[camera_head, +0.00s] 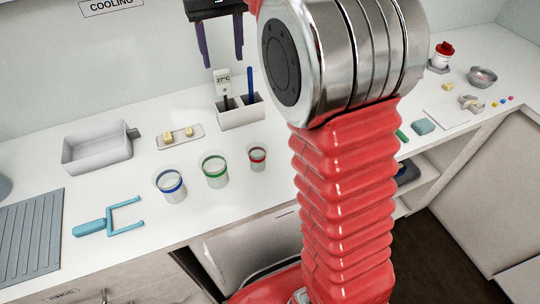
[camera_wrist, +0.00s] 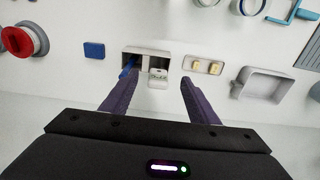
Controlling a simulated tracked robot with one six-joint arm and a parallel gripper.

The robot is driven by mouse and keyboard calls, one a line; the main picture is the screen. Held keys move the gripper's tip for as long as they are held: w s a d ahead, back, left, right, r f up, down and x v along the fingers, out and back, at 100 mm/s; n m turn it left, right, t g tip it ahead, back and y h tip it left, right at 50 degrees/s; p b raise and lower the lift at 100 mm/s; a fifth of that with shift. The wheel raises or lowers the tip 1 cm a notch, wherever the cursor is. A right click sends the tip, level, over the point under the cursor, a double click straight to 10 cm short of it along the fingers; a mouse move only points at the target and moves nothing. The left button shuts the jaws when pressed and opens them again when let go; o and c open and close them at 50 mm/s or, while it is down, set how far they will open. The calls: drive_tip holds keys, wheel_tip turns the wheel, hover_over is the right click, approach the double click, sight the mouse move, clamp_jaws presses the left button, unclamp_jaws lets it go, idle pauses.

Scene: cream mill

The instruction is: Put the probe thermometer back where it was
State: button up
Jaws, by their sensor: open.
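The probe thermometer (camera_head: 223,78) has a white head with a display and a dark stem. It stands upright in the left compartment of the white two-part holder (camera_head: 241,119); a blue pen-like stick (camera_head: 250,84) is in the other. In the wrist view, the thermometer (camera_wrist: 158,73) is at the right compartment of the holder (camera_wrist: 170,53). My gripper (camera_head: 222,60) is open, its purple fingers pointing down just above the thermometer. In the wrist view my gripper (camera_wrist: 160,78) has its fingers spread on either side of the thermometer's head, with nothing visibly gripped.
A tray with two yellowish blocks (camera_head: 180,137) and an empty white basin (camera_head: 97,147) stand left of the holder. Several clear cups with coloured bands, including a green one (camera_head: 215,170), stand in front. A blue fork-like tool (camera_head: 108,217) lies front left.

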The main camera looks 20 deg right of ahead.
drive_tip(key=s+f+t, duration=0.2)
drive_tip(key=s+f, duration=0.2)
drive_tip(key=s, duration=1)
drive_tip(key=s+f+t, duration=0.2)
drive_tip(key=s+f, duration=0.3)
drive_tip(key=s, duration=1)
drive_tip(key=shift+d+t, duration=0.15)
drive_tip(key=shift+t, duration=0.25)
